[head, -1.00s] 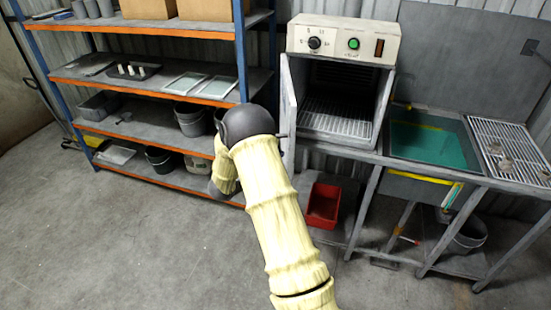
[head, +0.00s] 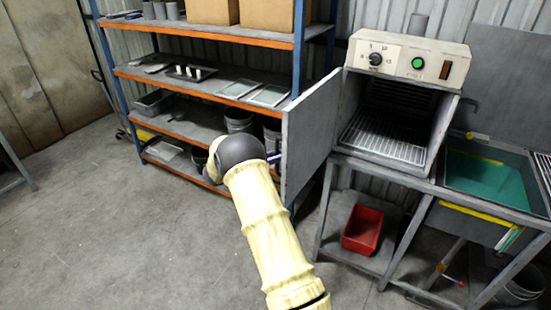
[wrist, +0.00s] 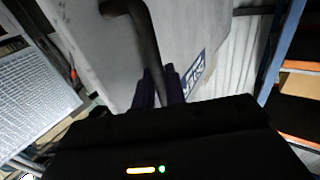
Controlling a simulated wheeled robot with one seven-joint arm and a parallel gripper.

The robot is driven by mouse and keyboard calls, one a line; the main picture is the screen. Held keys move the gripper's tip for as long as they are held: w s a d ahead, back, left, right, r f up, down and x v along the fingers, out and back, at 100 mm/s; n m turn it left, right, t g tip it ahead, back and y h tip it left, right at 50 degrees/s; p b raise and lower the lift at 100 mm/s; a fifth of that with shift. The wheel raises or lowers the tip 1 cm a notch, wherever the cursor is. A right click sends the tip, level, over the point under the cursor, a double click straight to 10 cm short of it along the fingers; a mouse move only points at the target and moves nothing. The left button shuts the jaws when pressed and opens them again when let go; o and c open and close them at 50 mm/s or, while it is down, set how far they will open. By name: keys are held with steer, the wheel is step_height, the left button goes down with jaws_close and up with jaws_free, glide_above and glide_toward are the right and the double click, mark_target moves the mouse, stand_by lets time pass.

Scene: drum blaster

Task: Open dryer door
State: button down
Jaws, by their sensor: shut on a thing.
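The dryer (head: 455,62) is a cream and grey box on a stand, with a dial and a green button on top. Its door (head: 312,135) stands well open, swung out to the left, so the wire rack (head: 385,135) inside shows. My gripper (head: 274,157) is at the left face of the door in the head view. In the wrist view my gripper (wrist: 159,88) has its two dark purple fingers closed around the dark curved door handle (wrist: 146,38). The handle itself is hard to make out in the head view. A blue label (wrist: 193,75) shows on the door.
A shelf unit (head: 200,32) with orange beams, boxes, trays and buckets stands left, close behind the door and my arm. A red bin (head: 362,230) sits on the stand's lower shelf. A sink with a green screen (head: 485,178) is right. The floor (head: 130,230) at front left is clear.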

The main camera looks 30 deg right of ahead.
steer(key=shift+w+d+r, duration=0.1)
steer(key=shift+w, duration=0.05)
steer(key=c, duration=1.5)
jaws_free()
steer(key=shift+d, duration=0.1)
steer(key=shift+c, duration=0.2)
steer(key=shift+w, duration=0.1)
steer(key=shift+a, duration=0.2)
steer(key=w+a+b, duration=0.1)
steer(key=a+b, duration=0.2)
steer(key=a, duration=1.4)
steer(key=shift+a+b, duration=0.25)
steer(key=shift+b, duration=0.15)
